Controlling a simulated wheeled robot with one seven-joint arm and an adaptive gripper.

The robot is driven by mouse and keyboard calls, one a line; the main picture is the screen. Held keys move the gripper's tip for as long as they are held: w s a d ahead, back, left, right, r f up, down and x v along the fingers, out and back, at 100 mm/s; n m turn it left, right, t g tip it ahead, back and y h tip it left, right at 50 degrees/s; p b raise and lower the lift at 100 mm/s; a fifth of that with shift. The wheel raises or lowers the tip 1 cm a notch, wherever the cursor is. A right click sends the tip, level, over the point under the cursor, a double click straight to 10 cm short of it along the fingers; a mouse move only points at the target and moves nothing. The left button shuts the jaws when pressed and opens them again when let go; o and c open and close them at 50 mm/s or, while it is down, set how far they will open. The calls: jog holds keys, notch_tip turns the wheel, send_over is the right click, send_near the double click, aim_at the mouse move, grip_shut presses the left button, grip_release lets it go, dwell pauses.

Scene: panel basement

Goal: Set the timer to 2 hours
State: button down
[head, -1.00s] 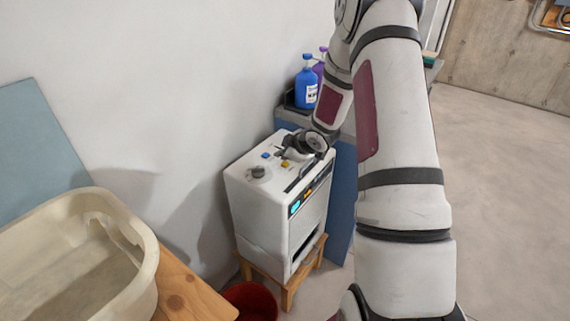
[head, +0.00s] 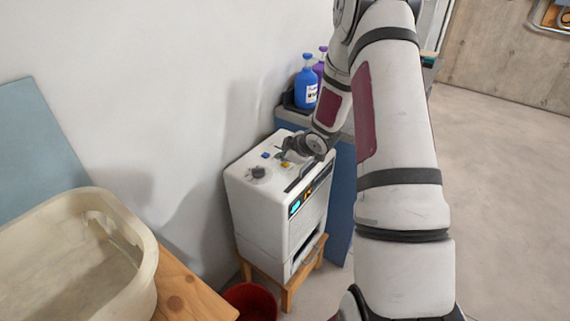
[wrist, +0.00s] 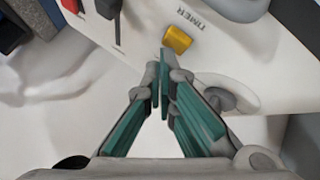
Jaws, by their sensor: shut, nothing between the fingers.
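A white box-shaped machine (head: 265,205) stands on a small wooden stool. Its top carries a dark round knob (head: 258,172), a blue button (head: 266,155) and a yellow button (head: 285,163). In the wrist view the yellow button (wrist: 177,40) sits beside the printed word TIMER (wrist: 194,19). My gripper (wrist: 160,85) is shut and empty, its fingertips just short of the yellow button in the picture. I cannot tell whether they touch the panel. In the head view my gripper (head: 284,152) is over the machine's top, partly hidden by its own wrist.
A blue bottle (head: 306,84) and a purple bottle stand behind the machine. A cream basket (head: 140,262) is on a wooden table (head: 195,298) at the left. A red bucket (head: 250,300) is on the floor below. A red switch (wrist: 70,5) shows in the wrist view.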

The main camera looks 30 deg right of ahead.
aim_at(284, 164)
jog(key=shift+f, duration=0.45)
dwell(0.5)
jog(key=shift+r, duration=0.15)
jog(key=shift+r+p, duration=0.5)
jog(key=shift+r, duration=0.25)
notch_tip(284, 164, up, 4)
jog(key=p, duration=0.3)
jog(key=shift+s, duration=0.1)
jog(key=shift+r+p, duration=0.4)
jog(key=shift+r, duration=0.05)
dwell(0.5)
